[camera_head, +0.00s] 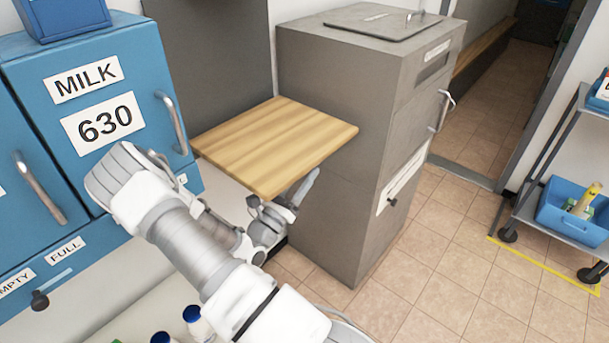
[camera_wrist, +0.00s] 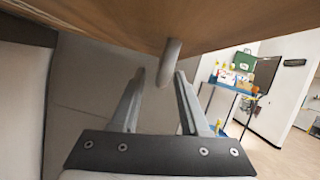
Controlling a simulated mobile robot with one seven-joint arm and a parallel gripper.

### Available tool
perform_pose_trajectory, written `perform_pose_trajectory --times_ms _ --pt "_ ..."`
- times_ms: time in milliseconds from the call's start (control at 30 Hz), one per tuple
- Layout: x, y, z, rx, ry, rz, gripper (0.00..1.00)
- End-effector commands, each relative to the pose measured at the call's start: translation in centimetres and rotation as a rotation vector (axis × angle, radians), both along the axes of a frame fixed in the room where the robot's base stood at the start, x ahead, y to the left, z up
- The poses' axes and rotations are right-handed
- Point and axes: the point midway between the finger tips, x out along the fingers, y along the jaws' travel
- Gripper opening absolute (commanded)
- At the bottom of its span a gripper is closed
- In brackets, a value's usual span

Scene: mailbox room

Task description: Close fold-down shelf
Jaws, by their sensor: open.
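The fold-down shelf (camera_head: 275,145) is a light wooden board standing out level from a grey back panel, beside a tall grey cabinet. My gripper (camera_head: 300,187) is under the shelf's front edge, partly hidden by my own arm. In the wrist view the shelf's wooden underside (camera_wrist: 130,20) fills the top. A short grey rod (camera_wrist: 168,62) hangs down from it, in line with the space between the tips of my gripper (camera_wrist: 160,80). The fingers are apart with nothing clamped. I cannot tell whether they touch the shelf or the rod.
The grey cabinet (camera_head: 340,120) stands close on the right of the shelf. A blue locker (camera_head: 95,100) with a metal handle is on the left. Bottles (camera_head: 195,320) stand below my arm. Tiled floor (camera_head: 440,260) is clear on the right, before a cart (camera_head: 530,205).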

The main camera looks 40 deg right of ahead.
Motion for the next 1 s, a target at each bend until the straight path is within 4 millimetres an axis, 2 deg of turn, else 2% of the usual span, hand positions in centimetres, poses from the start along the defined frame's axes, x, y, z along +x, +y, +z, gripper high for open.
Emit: perform_pose_trajectory --times_ms 333,500,600,1000 --pt "0.06 -0.38 0.17 0.0 0.0 0.0 0.45" --pt "0.06 -0.37 0.15 0.0 0.0 0.0 0.14" --pt "0.06 -0.37 0.15 0.0 0.0 0.0 0.0" --pt "0.05 -0.35 0.12 0.0 0.001 0.0 0.0"
